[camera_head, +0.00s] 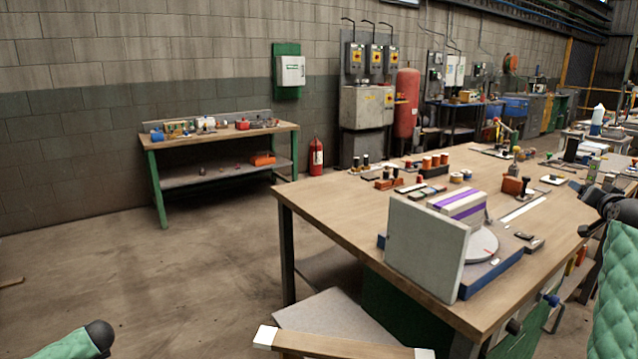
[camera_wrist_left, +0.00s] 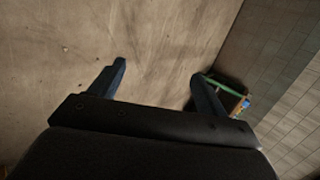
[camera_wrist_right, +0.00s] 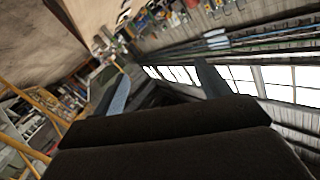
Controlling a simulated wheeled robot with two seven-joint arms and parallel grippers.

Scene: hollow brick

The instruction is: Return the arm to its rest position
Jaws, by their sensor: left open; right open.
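My left arm (camera_head: 85,344) shows only as a green padded link with a dark joint at the lower left of the head view; its gripper is outside that view. In the left wrist view the left gripper (camera_wrist_left: 158,80) is open and empty, its two dark fingers apart over bare floor. My right arm (camera_head: 612,285) rises at the right edge of the head view beside the workbench. In the right wrist view the right gripper (camera_wrist_right: 162,85) is open, fingers spread, with nothing between them but distant background.
A wooden workbench (camera_head: 335,215) stands ahead to the right. On it are an upright grey slab (camera_head: 425,245), a purple-striped block (camera_head: 460,206) and several small parts. A green-legged bench (camera_head: 225,137) and a fire extinguisher (camera_head: 316,157) stand by the wall. Floor (camera_head: 150,250) at left is clear.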

